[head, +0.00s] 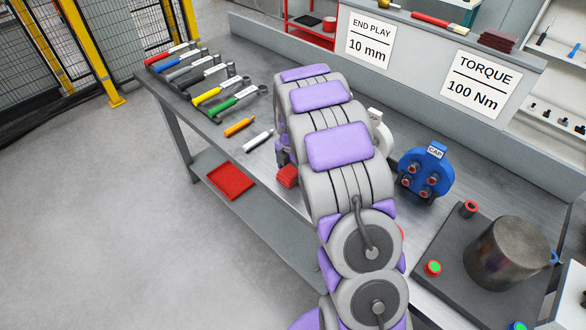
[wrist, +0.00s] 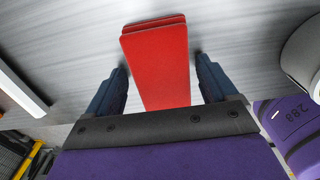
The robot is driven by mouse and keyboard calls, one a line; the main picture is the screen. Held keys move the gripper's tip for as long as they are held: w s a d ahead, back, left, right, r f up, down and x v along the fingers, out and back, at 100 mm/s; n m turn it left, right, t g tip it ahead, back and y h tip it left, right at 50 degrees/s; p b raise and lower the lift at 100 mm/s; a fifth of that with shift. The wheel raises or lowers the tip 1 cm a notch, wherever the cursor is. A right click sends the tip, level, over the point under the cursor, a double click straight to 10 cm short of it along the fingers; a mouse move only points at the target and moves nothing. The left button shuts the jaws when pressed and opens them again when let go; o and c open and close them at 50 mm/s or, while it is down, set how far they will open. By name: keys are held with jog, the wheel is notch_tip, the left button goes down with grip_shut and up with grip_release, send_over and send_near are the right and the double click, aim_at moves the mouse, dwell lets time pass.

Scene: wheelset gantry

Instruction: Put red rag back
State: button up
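The red rag (wrist: 158,62) is a folded flat block that lies between the two fingers of my gripper (wrist: 163,78) in the wrist view. The fingers stand on either side of it with narrow gaps of grey table showing, so my gripper is open around it. In the head view the red rag (head: 287,176) shows on the bench near its front edge, left of my arm. My arm hides most of my gripper there. A flat red tray (head: 231,181) lies on the lower shelf below the bench.
A row of coloured-handled tools (head: 205,85) lies at the bench's left end, with an orange marker (head: 239,127) and a white one (head: 257,141) nearer. A blue hub (head: 426,174) and a metal cylinder (head: 508,252) stand right of my arm. Dark red cloths (head: 497,40) lie on the back ledge.

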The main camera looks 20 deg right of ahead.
aim_at(291, 168)
jog(key=shift+o, duration=0.4)
jog(key=shift+a, duration=0.15)
jog(key=shift+d+r, duration=0.3)
jog(key=shift+r, duration=0.05)
notch_tip(291, 168, up, 10)
jog(key=p, duration=0.3)
jog(key=s+a+r+m, duration=0.45)
jog(key=s+r, duration=0.25)
jog(key=s, duration=0.2)
jog(key=s+a+r+m+g, duration=0.1)
jog(key=s+a+m, duration=0.2)
jog(key=s+m, duration=0.6)
jog(key=s+a+r+m, duration=0.2)
jog(key=s+m, duration=0.7)
jog(key=s, duration=1.3)
jog(key=shift+a+r+g, duration=0.2)
jog(key=shift+a+g, duration=0.2)
jog(key=shift+a, duration=0.8)
